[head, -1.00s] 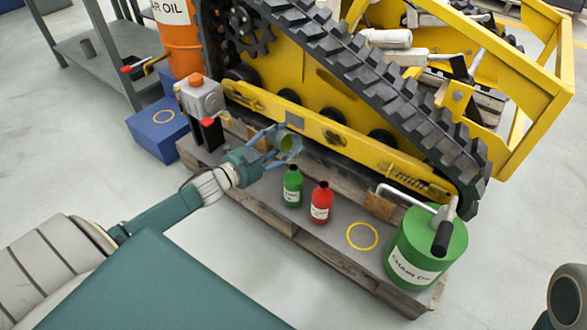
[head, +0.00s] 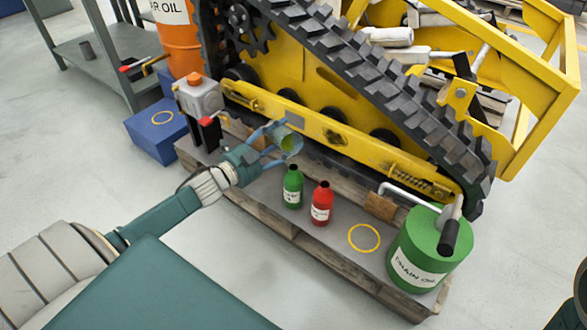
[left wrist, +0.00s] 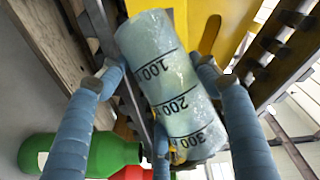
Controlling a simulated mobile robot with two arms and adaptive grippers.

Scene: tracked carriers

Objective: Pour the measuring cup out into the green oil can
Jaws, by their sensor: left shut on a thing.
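My left gripper (head: 274,142) is shut on the clear measuring cup (head: 288,144), which has greenish liquid inside. In the left wrist view the cup (left wrist: 170,85) shows black marks for 100, 200 and 300 between my blue fingers (left wrist: 165,100). The cup is tilted, and I hold it above the pallet's back left part, behind the small bottles. The large green oil can (head: 415,245), labelled CHAIN OIL, stands upright on the pallet's right end, well apart from the cup. It has a pump handle and a spout.
A small green bottle (head: 292,190) and a red bottle (head: 321,205) stand on the pallet (head: 270,215) close to the cup. A yellow ring (head: 364,237) marks bare pallet left of the can. The yellow tracked carrier (head: 300,65) is behind. A blue box (head: 157,135) stands left.

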